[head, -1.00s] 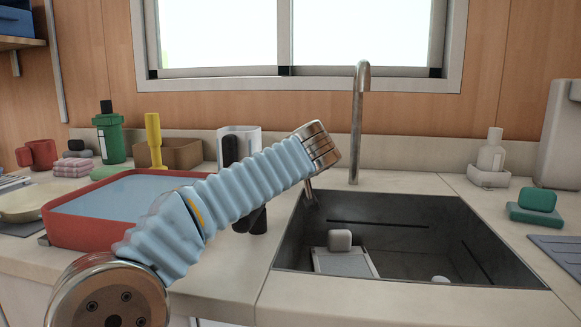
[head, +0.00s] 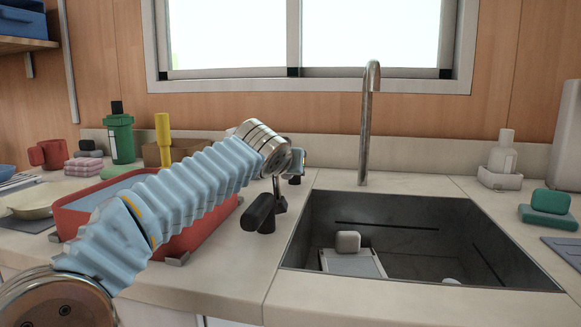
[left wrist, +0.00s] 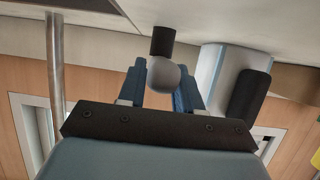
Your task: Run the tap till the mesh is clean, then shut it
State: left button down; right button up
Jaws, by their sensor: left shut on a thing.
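The tap's tall metal spout (head: 365,130) rises behind the sink (head: 300,235). I see no water stream below it. My left gripper (head: 293,168) is left of the spout, over the counter by the sink's back left corner, partly hidden by its own wrist. In the left wrist view my blue left fingers (left wrist: 162,95) are shut on a grey round knob (left wrist: 163,76) with a dark stem. Whether this knob belongs to the tap I cannot tell. In the sink lies a pale flat piece (head: 352,264) with a grey block (head: 347,241); I cannot make out a mesh. My right gripper is out of view.
A red tray (head: 190,245), a yellow-handled tool (head: 163,140) and a green bottle (head: 120,138) are on the left. A white bottle (head: 502,150) and green sponge (head: 550,201) are on the right. The front counter is clear.

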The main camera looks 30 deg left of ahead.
pick_arm(q)
jog(key=c, duration=0.8)
grip_release()
jog(key=shift+a, duration=0.1)
jog(key=shift+c, duration=0.2)
jog(key=r, duration=0.1)
jog(key=r+p, duration=0.1)
jog(key=r, duration=0.2)
jog(key=shift+s+d+r, duration=0.2)
jog(key=shift+s+d, duration=0.05)
jog(key=shift+s, duration=0.1)
jog(key=s+d+r+p, duration=0.1)
jog(key=s+d+r, duration=0.5)
jog(key=s, duration=0.5)
notch_tip(320, 180, up, 3)
jog(key=shift+s+f, duration=0.2)
jog(key=shift+s, duration=0.15)
